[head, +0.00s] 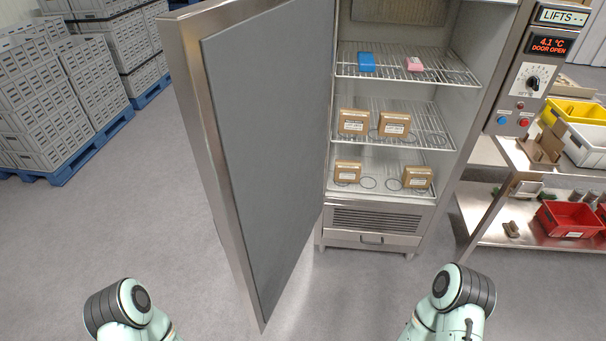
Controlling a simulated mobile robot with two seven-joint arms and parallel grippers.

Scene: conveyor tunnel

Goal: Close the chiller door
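The chiller door (265,150) stands wide open, swung out toward me on the left side of the chiller. Its grey inner panel faces right and its steel edge faces me. The chiller (375,218) is upright, with its lit interior in plain view. A control panel (534,80) at its right reads 4.1 °C and DOOR OPEN. My two arms show only as links at the bottom edge, one left and one right of the door's lower end. Both are apart from the door. Neither gripper is in the picture.
Wire shelves (440,140) inside hold several brown boxes (354,122), a blue item (366,61) and a pink item (413,64). A steel bench (480,236) with a red bin (570,219) stands at right. Grey crates (45,105) on blue pallets stand at left. Floor around the door is clear.

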